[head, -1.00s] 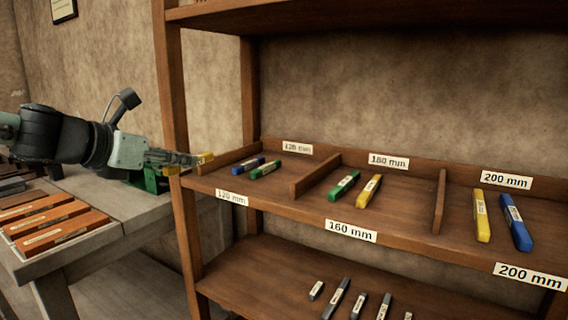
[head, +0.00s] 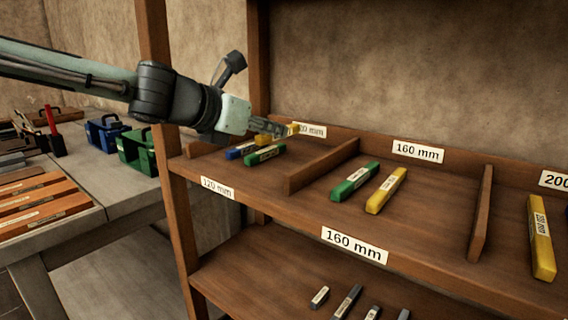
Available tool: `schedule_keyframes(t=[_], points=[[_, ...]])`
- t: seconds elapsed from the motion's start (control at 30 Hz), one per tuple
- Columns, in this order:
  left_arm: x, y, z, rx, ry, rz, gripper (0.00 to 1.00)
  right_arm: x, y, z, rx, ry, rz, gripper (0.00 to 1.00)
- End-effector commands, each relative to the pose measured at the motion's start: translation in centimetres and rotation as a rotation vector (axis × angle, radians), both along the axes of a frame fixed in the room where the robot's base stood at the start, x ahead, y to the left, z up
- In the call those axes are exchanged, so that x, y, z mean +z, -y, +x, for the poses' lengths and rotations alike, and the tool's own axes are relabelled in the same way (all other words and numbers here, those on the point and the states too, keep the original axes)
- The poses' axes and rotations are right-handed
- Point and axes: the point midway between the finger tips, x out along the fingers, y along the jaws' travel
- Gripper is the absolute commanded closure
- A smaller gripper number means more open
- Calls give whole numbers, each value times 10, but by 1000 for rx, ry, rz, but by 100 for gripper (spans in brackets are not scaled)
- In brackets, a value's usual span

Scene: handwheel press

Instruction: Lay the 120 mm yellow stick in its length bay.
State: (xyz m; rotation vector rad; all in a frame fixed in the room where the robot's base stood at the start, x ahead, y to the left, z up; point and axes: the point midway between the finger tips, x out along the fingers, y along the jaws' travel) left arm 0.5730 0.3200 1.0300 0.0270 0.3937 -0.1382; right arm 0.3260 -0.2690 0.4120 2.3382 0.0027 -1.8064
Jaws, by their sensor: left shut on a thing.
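My left gripper (head: 280,130) is over the 120 mm bay (head: 217,188), shut on the yellow stick. The yellow stick (head: 262,140) shows on both sides of the fingers, and its middle is hidden by them. It appears just above or behind the sticks in the bay; I cannot tell if it touches the shelf. A blue stick (head: 240,151) and a green stick (head: 265,155) lie in this bay, below the gripper in the picture. My right gripper is not in view.
A wooden divider (head: 322,167) separates this bay from the 160 mm bay, where a green stick (head: 355,181) and a yellow stick (head: 386,190) lie. A shelf post (head: 172,205) stands at the left. Green (head: 138,150) and blue (head: 105,132) bins stand on the bench.

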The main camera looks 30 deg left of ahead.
Motion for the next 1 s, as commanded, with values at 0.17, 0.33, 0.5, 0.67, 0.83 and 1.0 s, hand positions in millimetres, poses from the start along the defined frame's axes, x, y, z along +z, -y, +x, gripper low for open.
schedule_keyframes(t=[0.17, 0.33, 0.5, 0.67, 0.83, 1.0], points=[[-15, 18, 11, 1, -2, 1, 100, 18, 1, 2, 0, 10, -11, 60], [-25, 22, 13, 2, -2, -4, 100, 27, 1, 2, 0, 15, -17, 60], [-50, 22, 13, 1, -2, -4, 100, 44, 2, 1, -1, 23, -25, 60], [-55, 21, 13, 2, 2, 0, 100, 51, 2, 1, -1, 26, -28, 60], [-55, 21, 13, 2, 1, 1, 100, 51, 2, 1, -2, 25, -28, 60], [-56, 21, 13, 2, 1, 1, 78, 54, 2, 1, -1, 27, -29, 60]])
